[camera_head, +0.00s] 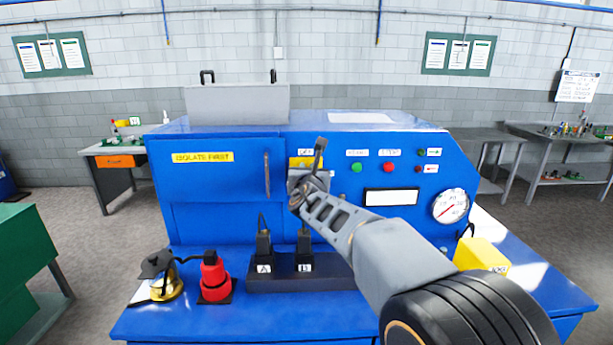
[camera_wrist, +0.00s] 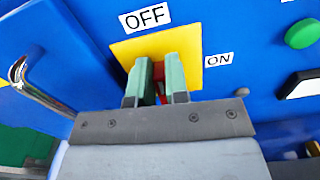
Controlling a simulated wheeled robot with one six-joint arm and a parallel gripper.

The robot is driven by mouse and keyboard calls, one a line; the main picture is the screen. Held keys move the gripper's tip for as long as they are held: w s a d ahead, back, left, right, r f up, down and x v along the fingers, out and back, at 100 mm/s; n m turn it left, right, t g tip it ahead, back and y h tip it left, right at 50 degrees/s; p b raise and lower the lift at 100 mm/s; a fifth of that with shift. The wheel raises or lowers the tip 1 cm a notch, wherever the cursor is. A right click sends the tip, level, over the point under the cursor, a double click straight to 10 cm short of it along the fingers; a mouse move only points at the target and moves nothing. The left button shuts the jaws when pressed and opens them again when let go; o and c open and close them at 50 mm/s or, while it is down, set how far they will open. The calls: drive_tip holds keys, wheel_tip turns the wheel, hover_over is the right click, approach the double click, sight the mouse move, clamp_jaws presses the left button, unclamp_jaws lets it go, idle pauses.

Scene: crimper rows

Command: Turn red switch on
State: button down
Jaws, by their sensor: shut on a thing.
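The red switch (camera_wrist: 160,88) shows as a small piece of red between my fingers in the wrist view. It sits on a yellow plate (camera_wrist: 189,44) with an OFF label (camera_wrist: 144,17) above it and an ON label (camera_wrist: 218,60) to its right. My gripper (camera_wrist: 157,82) has its green-tipped fingers shut on the switch, in front of the plate. In the head view my gripper (camera_head: 308,172) covers the switch, and only the top of the yellow plate (camera_head: 301,162) shows. The fingers hide most of the switch, so its exact angle cannot be told.
The blue machine (camera_head: 225,215) has a door handle (camera_head: 267,175) left of the plate. A green button (camera_head: 356,168), a red button (camera_head: 388,167) and a gauge (camera_head: 450,206) are to the right. Black plugs (camera_head: 264,243), a red plug (camera_head: 214,278) and a yellow box (camera_head: 482,255) stand in front.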

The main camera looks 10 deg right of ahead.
drive_tip(key=shift+s+d+f+m+b, duration=0.1)
drive_tip(key=shift+d+f+m+b, duration=0.3)
drive_tip(key=shift+m+b, duration=2.3)
drive_tip(key=shift+s+d+f+m+b, duration=0.1)
drive_tip(key=shift+d+f+m+b, duration=0.3)
drive_tip(key=shift+m+b, duration=2.25)
drive_tip(key=shift+s+d+f+m+b, duration=0.1)
drive_tip(key=shift+d+f+m+b, duration=0.25)
drive_tip(key=shift+m+b, duration=2.3)
drive_tip(key=shift+f+m+p, duration=0.1)
drive_tip(key=shift+m+p, duration=0.2)
drive_tip(key=shift+m, duration=0.3)
drive_tip(key=c, duration=1.1)
unclamp_jaws()
drive_tip(key=s+a, duration=0.1)
drive_tip(key=s, duration=0.3)
drive_tip(key=s+b, duration=0.1)
drive_tip(key=s, duration=0.4)
drive_tip(key=s+a+b, duration=0.1)
drive_tip(key=s, duration=0.3)
drive_tip(key=shift+s+a, duration=0.25)
drive_tip(key=shift+a, duration=0.1)
